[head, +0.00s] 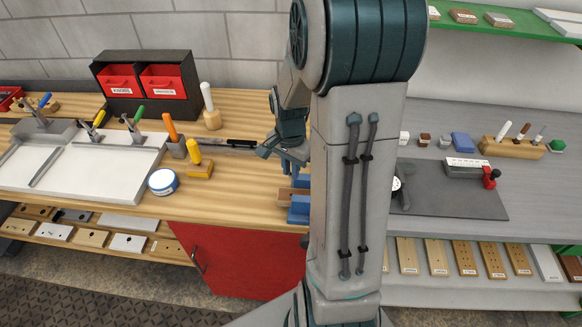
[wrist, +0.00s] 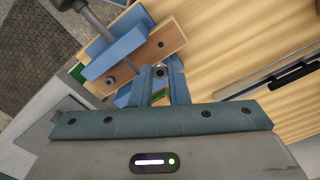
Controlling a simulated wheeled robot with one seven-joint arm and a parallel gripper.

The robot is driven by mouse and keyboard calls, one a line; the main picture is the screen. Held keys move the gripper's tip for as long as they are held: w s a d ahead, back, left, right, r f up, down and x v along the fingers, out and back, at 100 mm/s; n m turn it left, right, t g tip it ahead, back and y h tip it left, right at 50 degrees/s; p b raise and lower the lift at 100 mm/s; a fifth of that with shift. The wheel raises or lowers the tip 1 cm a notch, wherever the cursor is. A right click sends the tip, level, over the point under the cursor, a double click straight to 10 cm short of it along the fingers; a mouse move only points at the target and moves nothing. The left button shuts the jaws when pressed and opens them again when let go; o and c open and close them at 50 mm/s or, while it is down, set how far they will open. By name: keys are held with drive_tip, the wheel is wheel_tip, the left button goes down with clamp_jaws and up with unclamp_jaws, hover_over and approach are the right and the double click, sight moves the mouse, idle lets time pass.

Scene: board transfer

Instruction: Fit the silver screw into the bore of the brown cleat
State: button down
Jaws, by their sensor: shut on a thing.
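My gripper (wrist: 160,82) is shut on a small silver piece, seemingly the silver screw (wrist: 160,72), which shows end-on between the fingertips in the wrist view. A brown wooden piece (wrist: 172,37), which looks like the brown cleat, lies just beyond the fingertips beside blue vise jaws (wrist: 117,52). It has a dark round hole in its face. The screw appears beside this hole, not in it; I cannot tell the height between them. In the head view my gripper (head: 290,160) is over the bench by the blue vise (head: 299,209), and my arm hides much of that area.
A blue-and-white round tin (head: 163,182), a yellow-handled tool (head: 195,158) and an orange-handled tool (head: 171,128) stand left of the vise. A black rack with red bins (head: 143,83) is at the back. Bare wood (head: 240,190) lies between tin and vise.

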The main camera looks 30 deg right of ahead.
sight(290, 174)
drive_tip(key=shift+f+b, duration=2.35)
drive_tip(key=shift+f, duration=0.6)
drive_tip(key=shift+f+b, duration=1.1)
drive_tip(key=shift+b, duration=0.15)
drive_tip(key=c, duration=1.3)
unclamp_jaws()
wheel_tip(290, 174, up, 14)
drive_tip(key=shift+w+f+b, duration=0.1)
drive_tip(key=shift+b, duration=0.25)
